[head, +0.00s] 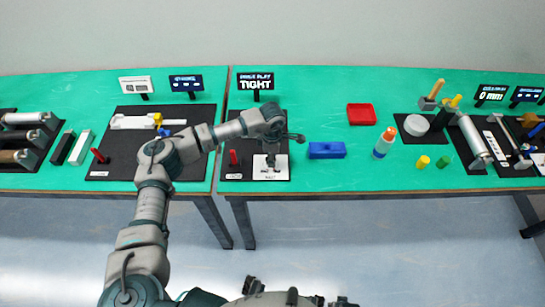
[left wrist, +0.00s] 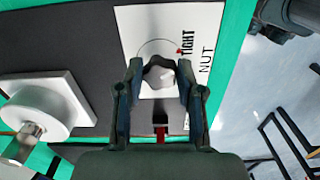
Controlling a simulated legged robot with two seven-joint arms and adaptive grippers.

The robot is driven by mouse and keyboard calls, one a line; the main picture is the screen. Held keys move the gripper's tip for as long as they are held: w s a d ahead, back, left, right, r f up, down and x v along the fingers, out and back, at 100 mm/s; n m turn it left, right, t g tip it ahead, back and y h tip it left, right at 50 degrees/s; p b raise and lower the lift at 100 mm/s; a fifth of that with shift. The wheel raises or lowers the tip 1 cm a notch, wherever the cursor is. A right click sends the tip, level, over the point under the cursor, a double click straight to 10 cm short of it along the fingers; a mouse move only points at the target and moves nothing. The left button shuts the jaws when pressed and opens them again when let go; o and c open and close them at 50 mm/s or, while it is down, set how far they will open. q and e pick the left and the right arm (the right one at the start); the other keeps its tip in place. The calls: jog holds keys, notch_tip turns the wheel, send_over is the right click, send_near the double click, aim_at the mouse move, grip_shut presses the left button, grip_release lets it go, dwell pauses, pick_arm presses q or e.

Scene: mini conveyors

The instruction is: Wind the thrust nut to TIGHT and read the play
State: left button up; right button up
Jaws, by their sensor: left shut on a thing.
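The thrust nut is a grey lobed knob (left wrist: 158,76) on a white plate (left wrist: 135,22) printed TIGHT and NUT. The plate also shows in the head view (head: 284,174). A thin arc and a small red mark beside the word TIGHT are printed near the nut. My left gripper (left wrist: 160,72) is shut on the nut, one finger on each side. In the head view my left gripper (head: 271,158) points down over the plate. The dark sign (head: 255,82) behind reads TIGHT under a smaller line that seems to say shaft play.
A red upright handle (head: 233,158) stands on the same dark mat, left of the plate. A white disc with a metal shaft (left wrist: 38,108) is beside the plate. A blue block (head: 326,150) and a red tray (head: 361,114) lie to the right, with clear green table around them.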

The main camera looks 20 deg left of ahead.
dwell(0.6)
pick_arm(q)
jog(key=o, duration=1.2)
jog(key=shift+w+a, duration=0.1)
jog(key=shift+c, duration=0.2)
notch_tip(320, 180, up, 12)
jog(key=shift+f, duration=0.15)
